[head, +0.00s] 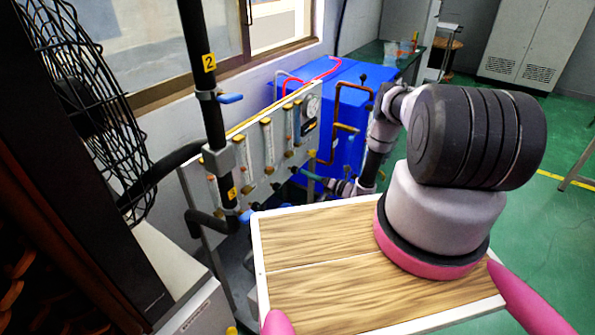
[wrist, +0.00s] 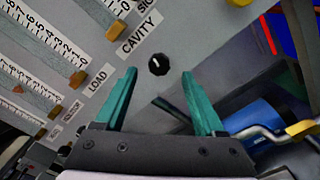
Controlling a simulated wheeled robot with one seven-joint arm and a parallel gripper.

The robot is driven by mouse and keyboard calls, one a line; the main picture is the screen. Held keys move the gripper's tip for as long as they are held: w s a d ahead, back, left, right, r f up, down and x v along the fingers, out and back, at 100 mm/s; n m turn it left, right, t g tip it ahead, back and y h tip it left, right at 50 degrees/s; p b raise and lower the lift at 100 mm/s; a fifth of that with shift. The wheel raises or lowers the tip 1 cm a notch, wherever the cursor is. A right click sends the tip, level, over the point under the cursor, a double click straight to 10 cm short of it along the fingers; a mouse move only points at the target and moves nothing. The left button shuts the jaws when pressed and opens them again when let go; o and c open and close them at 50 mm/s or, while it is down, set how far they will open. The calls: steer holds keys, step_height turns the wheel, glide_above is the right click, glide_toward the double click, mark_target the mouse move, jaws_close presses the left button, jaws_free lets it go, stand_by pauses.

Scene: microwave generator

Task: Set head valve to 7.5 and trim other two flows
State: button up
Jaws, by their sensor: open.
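A grey flow panel (head: 240,150) with several upright flow meters stands left of centre in the head view. In the wrist view, graduated meters with white scales (wrist: 55,45) and brass-coloured end blocks fill the upper left. A black knob (wrist: 158,64) with a white mark sits near the CAVITY label. My gripper (wrist: 158,74) is open, its teal fingers either side of the knob in the picture; contact is not visible. It also shows at the panel's lower front (head: 306,175).
A blue cabinet (head: 345,90) with copper and pink pipes stands behind the panel. A black pipe (head: 205,75) with blue-handled valves rises left of it. A blue cylinder (wrist: 255,118) and a bent yellow-ended pipe (wrist: 290,131) lie right of my fingers. Green floor is open at right.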

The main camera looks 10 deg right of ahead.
mark_target(297, 170)
steer(key=x, duration=0.6)
steer(key=shift+w+a, duration=0.1)
jaws_close()
steer(key=shift+n, duration=0.4)
jaws_free()
steer(key=v, duration=1.1)
